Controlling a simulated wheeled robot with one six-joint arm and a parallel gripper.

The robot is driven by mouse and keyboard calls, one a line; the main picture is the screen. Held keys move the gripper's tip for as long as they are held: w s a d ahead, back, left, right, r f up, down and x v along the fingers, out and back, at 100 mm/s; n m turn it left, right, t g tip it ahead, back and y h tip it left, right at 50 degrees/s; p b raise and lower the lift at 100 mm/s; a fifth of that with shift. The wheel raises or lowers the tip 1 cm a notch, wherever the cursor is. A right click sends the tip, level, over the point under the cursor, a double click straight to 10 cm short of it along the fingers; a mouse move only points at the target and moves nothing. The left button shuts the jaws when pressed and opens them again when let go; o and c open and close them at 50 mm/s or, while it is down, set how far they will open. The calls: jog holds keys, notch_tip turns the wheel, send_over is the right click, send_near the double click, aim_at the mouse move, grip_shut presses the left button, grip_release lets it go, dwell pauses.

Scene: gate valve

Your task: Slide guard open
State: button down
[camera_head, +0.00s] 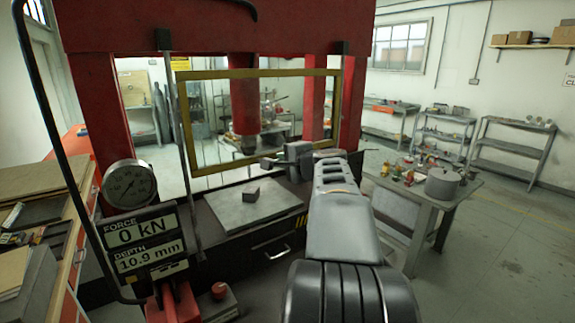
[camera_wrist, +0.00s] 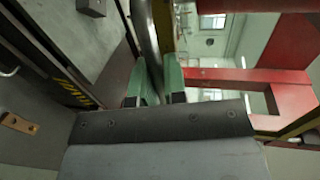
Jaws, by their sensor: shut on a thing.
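The guard (camera_head: 255,73) is a clear panel in a yellow frame across the front of the red press, between two upright rails. It hangs above the press bed, with its lower edge over the back of the bed. The exact contact is partly hidden by the gripper body.
A small dark block (camera_head: 251,193) sits on the grey bed plate (camera_head: 225,213). A display (camera_head: 147,248) reads 0 kN and 10.9 mm, below a round gauge (camera_head: 129,186). A cluttered table (camera_head: 405,197) stands close on the right. Open floor lies farther right.

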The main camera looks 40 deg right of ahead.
jog(key=shift+r, duration=0.35)
jog(key=c, duration=1.2)
grip_release()
jog(key=shift+f, duration=0.1)
jog(key=shift+s, duration=0.15)
jog(key=b+v, duration=0.4)
jog(key=v, duration=0.9)
jog(key=shift+s+a, duration=0.1)
jog(key=shift+s, duration=0.15)
